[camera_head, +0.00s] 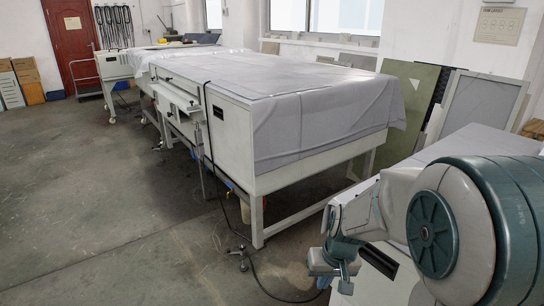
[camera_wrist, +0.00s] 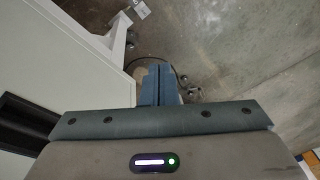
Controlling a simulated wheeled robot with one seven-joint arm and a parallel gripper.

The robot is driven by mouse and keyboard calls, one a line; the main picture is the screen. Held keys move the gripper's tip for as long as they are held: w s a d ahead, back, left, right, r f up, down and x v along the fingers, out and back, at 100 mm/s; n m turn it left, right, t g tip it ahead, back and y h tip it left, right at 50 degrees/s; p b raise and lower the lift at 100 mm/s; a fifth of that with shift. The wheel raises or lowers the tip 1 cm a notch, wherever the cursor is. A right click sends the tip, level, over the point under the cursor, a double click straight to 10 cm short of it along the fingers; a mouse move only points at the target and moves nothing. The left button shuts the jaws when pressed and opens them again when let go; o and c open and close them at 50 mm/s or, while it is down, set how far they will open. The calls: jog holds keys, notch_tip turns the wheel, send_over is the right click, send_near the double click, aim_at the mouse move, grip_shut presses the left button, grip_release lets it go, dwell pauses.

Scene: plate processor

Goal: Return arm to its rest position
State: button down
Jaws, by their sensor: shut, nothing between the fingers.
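My gripper (camera_head: 343,266) shows at the lower right of the head view, at the end of my folded arm. It hangs low beside the near grey-topped table. In the wrist view my gripper's two blue-grey fingers (camera_wrist: 160,86) are pressed together with nothing between them. They point down over the concrete floor, beside a white cabinet side.
A long white plate processor (camera_head: 228,139) under a grey cloth stands in the middle. A black cable (camera_head: 222,205) runs down its front to the floor. A near grey-topped table (camera_head: 470,142) stands at the right. Framed panels lean behind. The floor (camera_head: 80,200) at left is clear.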

jog(key=s+d+r+p, duration=0.1)
jog(key=s+r+p, duration=0.4)
jog(key=r, duration=0.6)
jog(key=s+d+r+t+h+p, duration=0.1)
jog(key=s+r+p, duration=0.5)
jog(key=s+r, duration=0.3)
notch_tip(320, 180, up, 3)
jog(key=shift+d+f+m, duration=0.15)
jog(key=shift+d+m, duration=0.1)
jog(key=shift+m, duration=0.15)
